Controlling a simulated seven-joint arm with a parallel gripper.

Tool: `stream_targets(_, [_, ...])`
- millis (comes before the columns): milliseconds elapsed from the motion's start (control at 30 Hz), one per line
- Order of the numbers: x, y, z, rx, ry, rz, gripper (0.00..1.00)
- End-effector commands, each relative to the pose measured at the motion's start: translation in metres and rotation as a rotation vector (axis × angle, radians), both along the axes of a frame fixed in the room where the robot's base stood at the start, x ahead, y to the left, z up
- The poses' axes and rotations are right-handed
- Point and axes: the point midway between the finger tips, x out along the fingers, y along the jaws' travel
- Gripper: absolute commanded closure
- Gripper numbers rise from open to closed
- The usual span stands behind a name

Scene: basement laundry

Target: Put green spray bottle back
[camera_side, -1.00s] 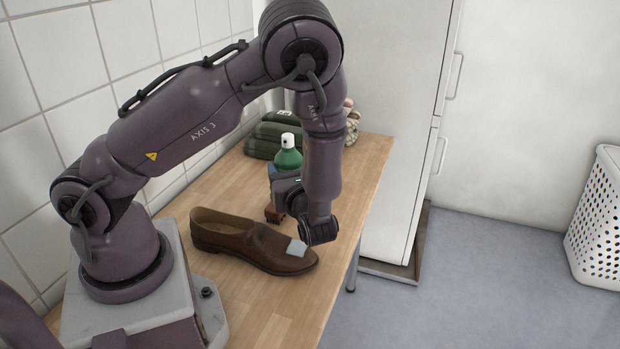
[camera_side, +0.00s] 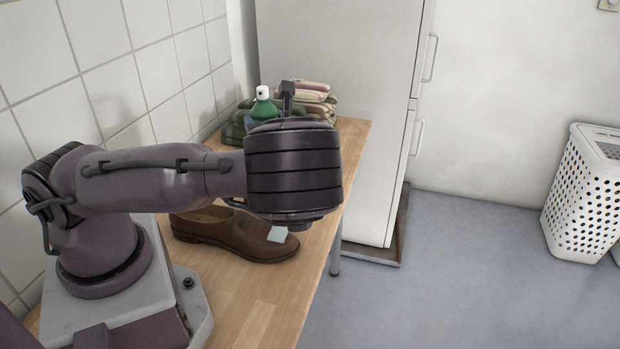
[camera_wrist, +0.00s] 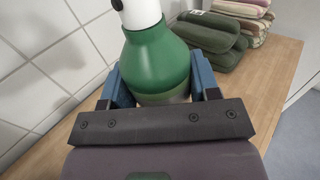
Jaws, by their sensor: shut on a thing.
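The green spray bottle (camera_wrist: 157,58) has a white neck and a black tip at its top. In the wrist view it stands between the two blue fingers of my gripper (camera_wrist: 160,88), which is shut on it. In the side view the bottle (camera_side: 264,107) shows its green shoulder and white top behind my arm, near the far end of the bench. My gripper's fingers are mostly hidden there by my arm. I cannot tell whether the bottle's base touches the bench.
A brown shoe with a pale patch (camera_side: 240,235) lies on the wooden bench (camera_side: 262,300). Folded green cloths (camera_wrist: 213,32) and a mixed folded stack (camera_side: 316,98) sit at the far end. A tiled wall borders the left, a white cabinet (camera_side: 340,150) the far side. A white basket (camera_side: 580,195) stands right.

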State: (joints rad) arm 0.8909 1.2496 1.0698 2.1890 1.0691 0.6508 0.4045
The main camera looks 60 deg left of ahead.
Motion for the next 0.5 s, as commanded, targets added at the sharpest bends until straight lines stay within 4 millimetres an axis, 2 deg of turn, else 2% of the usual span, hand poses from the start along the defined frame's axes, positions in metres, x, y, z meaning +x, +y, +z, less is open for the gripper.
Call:
stream_targets(100, [0.017,0.005,-0.003,0.005,0.004,-0.033,0.81])
stream_targets(333, [0.031,0.011,-0.02,0.0,0.0,-0.051,0.81])
stream_targets(500, [0.065,0.031,-0.037,-0.002,-0.002,-0.049,0.81])
